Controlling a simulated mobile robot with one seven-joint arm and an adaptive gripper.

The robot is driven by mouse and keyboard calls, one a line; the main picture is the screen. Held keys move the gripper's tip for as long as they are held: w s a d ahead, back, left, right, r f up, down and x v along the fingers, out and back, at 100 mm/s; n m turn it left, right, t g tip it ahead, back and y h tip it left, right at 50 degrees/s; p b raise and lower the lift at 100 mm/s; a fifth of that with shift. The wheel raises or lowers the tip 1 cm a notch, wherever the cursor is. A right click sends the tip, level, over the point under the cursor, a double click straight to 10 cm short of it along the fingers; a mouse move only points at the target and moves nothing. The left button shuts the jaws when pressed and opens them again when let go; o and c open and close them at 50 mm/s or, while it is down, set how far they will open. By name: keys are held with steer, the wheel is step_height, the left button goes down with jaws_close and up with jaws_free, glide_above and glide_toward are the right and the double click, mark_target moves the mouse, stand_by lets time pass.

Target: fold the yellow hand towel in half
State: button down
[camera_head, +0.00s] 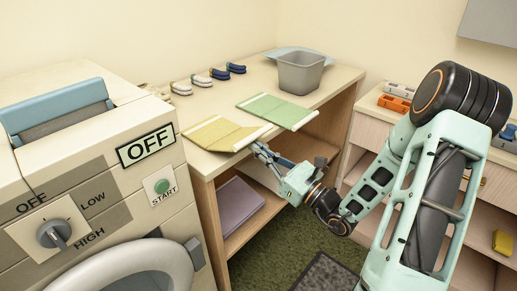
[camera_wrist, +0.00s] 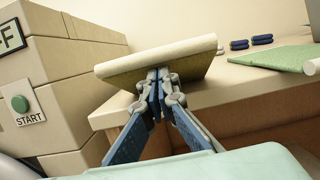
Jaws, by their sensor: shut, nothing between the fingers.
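The yellow hand towel (camera_head: 214,133) lies on the wooden counter beside the washer, with a crease across it and its right part reaching the counter's front edge. In the wrist view the towel (camera_wrist: 160,56) shows as a pale, thick edge with its underside visible, sticking out past the counter edge. My gripper (camera_head: 259,148) is at the towel's front right edge. In the wrist view the fingertips (camera_wrist: 158,76) are together just below the towel's overhanging edge, with nothing held between them. Whether they touch the towel I cannot tell.
A green towel (camera_head: 278,110) lies to the right on the counter (camera_head: 325,87). A grey bin (camera_head: 301,73) and several rolled items (camera_head: 220,74) stand behind. The washer (camera_head: 100,150) is close on the left. A purple cloth (camera_head: 238,205) lies on the shelf below.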

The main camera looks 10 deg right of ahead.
steer(key=shift+w+a+r+p, duration=0.4)
steer(key=shift+w+r+p, duration=0.1)
steer(key=shift+r+p, duration=0.3)
steer(key=shift+w+a+r+p, duration=0.35)
steer(key=shift+w+r+p, duration=0.15)
steer(key=shift+r+p, duration=0.3)
steer(key=shift+w+a+r+p, duration=0.45)
steer(key=shift+r+p, duration=0.2)
steer(key=shift+r, duration=0.2)
steer(key=shift+w+a+r, duration=0.15)
steer(key=shift+w+r, duration=0.1)
steer(key=shift+w, duration=0.05)
steer(key=shift+p, duration=0.3)
steer(key=shift+w+a+r, duration=0.2)
steer(key=shift+w, duration=0.05)
steer(key=shift+r+p+x, duration=0.15)
steer(key=shift+p+x, duration=0.45)
steer(key=shift+x, duration=1.05)
steer(key=shift+r+p+x, duration=0.1)
steer(key=shift+p+x, duration=0.45)
steer(key=shift+x, duration=1.1)
steer(key=shift+w, duration=0.1)
steer(key=shift+f+x, duration=0.2)
steer(key=shift+x, duration=0.55)
steer(key=shift+f+x, duration=0.15)
steer(key=shift+x, duration=0.65)
steer(key=shift+f+x, duration=0.2)
steer(key=shift+x, duration=0.55)
steer(key=shift+w, duration=0.1)
